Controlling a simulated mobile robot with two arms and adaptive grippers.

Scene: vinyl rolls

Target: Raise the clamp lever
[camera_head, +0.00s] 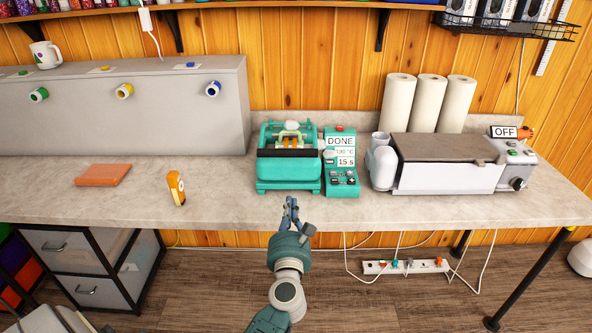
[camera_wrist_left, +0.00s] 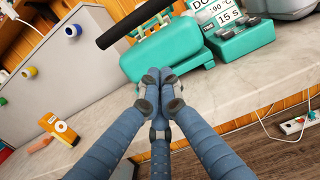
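The teal heat press (camera_head: 288,172) stands on the counter, with its control box (camera_head: 342,180) beside it reading DONE, 190 °C and 15 s. A black lever bar (camera_head: 288,153) runs across the front of the press. In the left wrist view the lever bar (camera_wrist_left: 134,24) slants above the teal press body (camera_wrist_left: 165,55). My right gripper is in neither view.
A grey machine (camera_head: 445,165) with an OFF sign stands right of the press, with white rolls (camera_head: 428,103) behind it. The counter (camera_head: 222,190) between tool and press is clear.

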